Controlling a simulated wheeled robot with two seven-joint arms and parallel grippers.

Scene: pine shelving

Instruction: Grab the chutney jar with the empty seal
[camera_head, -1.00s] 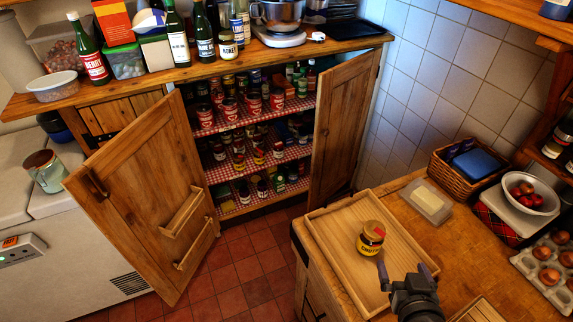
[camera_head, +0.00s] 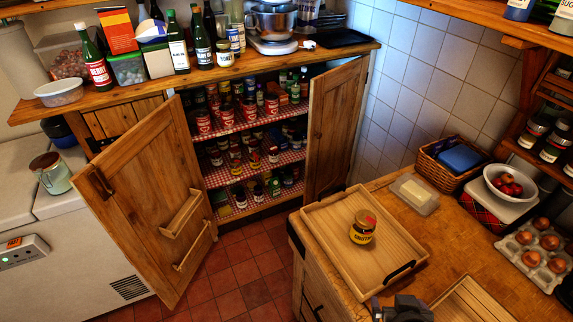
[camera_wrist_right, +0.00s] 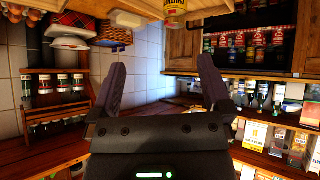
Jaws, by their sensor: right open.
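A small chutney jar (camera_head: 362,227) stands upright on the wooden tray (camera_head: 330,225) on the counter. It has a yellow label with dark lettering, dark contents and a tan lid with a red patch; the seal cannot be read. My right gripper (camera_head: 400,303) is at the bottom edge of the head view, below and right of the jar and apart from it. In the right wrist view the gripper (camera_wrist_right: 160,85) has its two fingers spread with nothing between them. A jar (camera_wrist_right: 175,10) is partly cut off at the top of that view. My left gripper is not in view.
The tray has a black handle (camera_head: 399,271) between jar and gripper. A butter dish (camera_head: 414,193), wicker basket (camera_head: 440,170), apple bowl (camera_head: 516,188) and egg tray (camera_head: 533,258) stand to the right. An open cupboard door (camera_head: 150,205) and shelves of jars are behind.

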